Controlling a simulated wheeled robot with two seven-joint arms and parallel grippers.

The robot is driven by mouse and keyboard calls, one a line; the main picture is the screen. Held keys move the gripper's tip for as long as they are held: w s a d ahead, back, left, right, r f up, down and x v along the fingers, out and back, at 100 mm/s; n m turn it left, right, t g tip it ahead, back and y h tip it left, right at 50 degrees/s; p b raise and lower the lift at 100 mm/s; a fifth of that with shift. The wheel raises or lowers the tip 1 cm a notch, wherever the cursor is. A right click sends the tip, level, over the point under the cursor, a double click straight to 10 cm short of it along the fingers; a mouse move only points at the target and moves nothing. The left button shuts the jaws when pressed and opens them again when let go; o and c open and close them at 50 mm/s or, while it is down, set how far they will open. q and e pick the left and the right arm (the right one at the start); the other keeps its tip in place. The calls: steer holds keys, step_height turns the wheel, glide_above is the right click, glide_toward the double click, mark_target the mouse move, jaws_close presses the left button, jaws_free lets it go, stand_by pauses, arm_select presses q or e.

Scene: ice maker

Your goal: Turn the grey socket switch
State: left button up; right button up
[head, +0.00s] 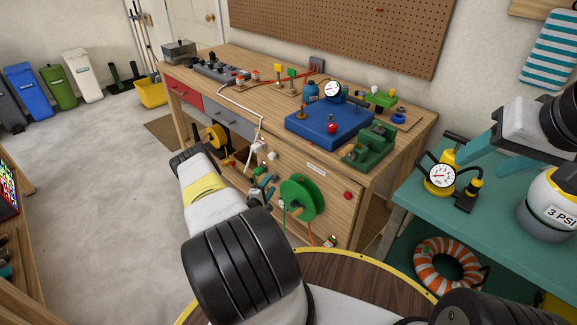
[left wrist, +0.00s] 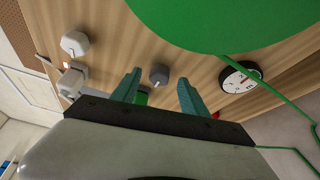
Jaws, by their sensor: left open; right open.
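In the left wrist view a dark grey round knob (left wrist: 159,74) with a pointer line is on the wooden front panel. It appears between the teal fingers of my open left gripper (left wrist: 160,92), a little beyond the tips, with no contact visible. A lighter grey-white knob (left wrist: 75,43) sits to its left, by a white plug (left wrist: 72,82). In the head view my left gripper (head: 262,190) is at the workbench front, left of the green reel (head: 302,198); the dark knob is hard to make out there. My right gripper (head: 478,130) is open and empty above the teal table.
A dial (left wrist: 240,77) and a green cable are right of the knob in the left wrist view. A white cord hangs down the bench front to a white socket (head: 259,147). A yellow gauge pump (head: 440,178) stands on the teal table (head: 415,205) below my right gripper.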

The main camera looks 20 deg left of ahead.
arm_select(q)
steer(key=s, duration=0.5)
steer(key=shift+s+r, duration=0.2)
steer(key=shift+s, duration=0.1)
